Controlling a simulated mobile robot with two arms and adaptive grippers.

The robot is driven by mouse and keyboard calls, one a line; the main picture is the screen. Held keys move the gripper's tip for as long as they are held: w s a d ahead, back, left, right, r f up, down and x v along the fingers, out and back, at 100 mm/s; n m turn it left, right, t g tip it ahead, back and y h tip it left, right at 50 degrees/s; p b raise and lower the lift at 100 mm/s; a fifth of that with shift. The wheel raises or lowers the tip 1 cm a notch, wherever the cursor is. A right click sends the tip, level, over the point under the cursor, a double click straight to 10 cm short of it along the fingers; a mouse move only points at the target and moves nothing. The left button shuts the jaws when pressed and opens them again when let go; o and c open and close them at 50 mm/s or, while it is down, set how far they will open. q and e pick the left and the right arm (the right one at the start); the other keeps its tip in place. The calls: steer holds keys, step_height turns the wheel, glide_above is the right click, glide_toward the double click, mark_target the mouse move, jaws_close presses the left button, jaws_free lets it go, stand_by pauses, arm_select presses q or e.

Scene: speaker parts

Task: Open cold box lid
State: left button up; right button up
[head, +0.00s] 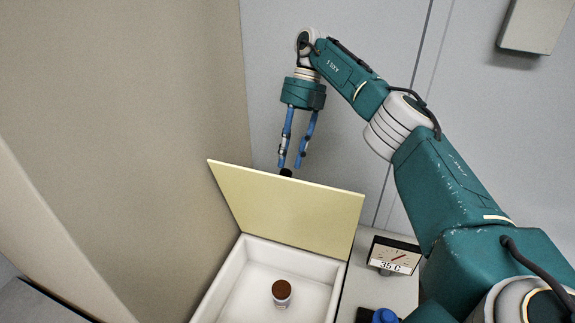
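The cold box (235,265) is a white open-topped box at the lower middle of the head view. Its pale yellow lid (290,205) stands raised at the back edge, tilted up, so the inside shows. My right gripper (288,168) is above and behind the lid's top edge, pointing down, with its two blue fingers a little apart. A dark tip shows close to the lid's top edge; I cannot tell if it touches. Nothing shows between the fingers. My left gripper is not in view.
A small container with a brown cap (282,289) stands inside the box. A display reading 35 C (394,256) stands to the right, with a blue-topped object (384,316) in front of it. A beige wall (130,130) is close on the left.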

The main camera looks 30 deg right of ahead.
step_height(320, 180, up, 7)
steer(key=shift+s+a, duration=0.25)
steer(key=shift+s, duration=0.1)
steer(key=shift+c, duration=0.5)
